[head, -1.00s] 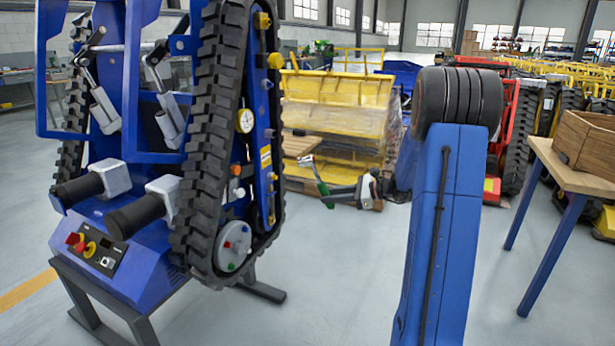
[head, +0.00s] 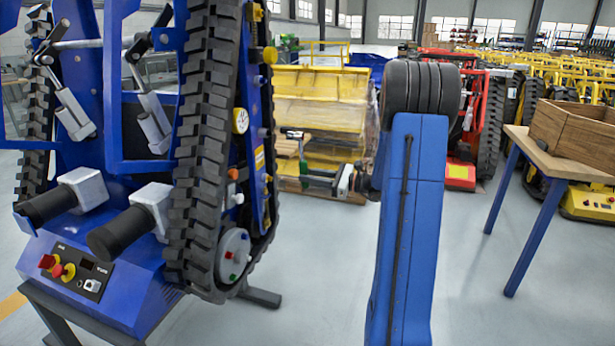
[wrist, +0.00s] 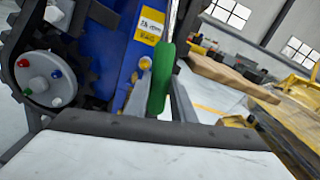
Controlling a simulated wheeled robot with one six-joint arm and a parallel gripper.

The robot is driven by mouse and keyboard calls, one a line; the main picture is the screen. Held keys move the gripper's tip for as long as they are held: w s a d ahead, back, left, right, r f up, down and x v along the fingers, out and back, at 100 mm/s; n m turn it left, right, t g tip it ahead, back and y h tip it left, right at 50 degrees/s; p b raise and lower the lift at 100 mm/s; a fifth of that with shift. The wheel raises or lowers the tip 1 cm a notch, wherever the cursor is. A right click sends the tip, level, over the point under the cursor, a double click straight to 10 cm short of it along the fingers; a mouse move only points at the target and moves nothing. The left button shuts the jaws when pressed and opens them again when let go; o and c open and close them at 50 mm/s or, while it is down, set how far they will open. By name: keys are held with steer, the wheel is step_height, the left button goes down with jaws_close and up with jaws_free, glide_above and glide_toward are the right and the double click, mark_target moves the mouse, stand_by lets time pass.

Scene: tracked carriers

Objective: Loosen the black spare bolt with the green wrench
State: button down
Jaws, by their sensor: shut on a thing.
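The green wrench (head: 318,174) is in my gripper (head: 341,181), to the right of the blue tracked carrier (head: 135,290) in the head view. In the wrist view the wrench's green handle (wrist: 160,78) stands nearly upright between my gripper's fingers (wrist: 165,92), and its metal end runs out of the top of the picture. The wrench looks apart from the carrier's side. A round grey hub (wrist: 45,78) there carries small blue, red, green and white heads. I cannot pick out the black spare bolt in either view.
A black rubber track (head: 205,150) runs around the carrier's near edge. A yellow label (wrist: 150,25) and yellow knob (wrist: 145,63) are on its blue side. A table with a wooden crate (head: 575,135) stands right. Yellow machinery (head: 320,100) is behind; open floor lies between.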

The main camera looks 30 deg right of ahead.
steer(key=s+a+r+m, duration=0.2)
steer(key=a+m, duration=0.3)
steer(key=a, duration=0.1)
steer(key=s+a+r+m, duration=0.2)
steer(key=s+a+m, duration=0.1)
steer(key=a+m, duration=0.3)
steer(key=shift+s+a+m, duration=0.3)
steer(key=shift+s+a, duration=0.05)
steer(key=shift+a, duration=0.4)
steer(key=shift+x, duration=1.55)
stand_by(3.1)
stand_by(0.5)
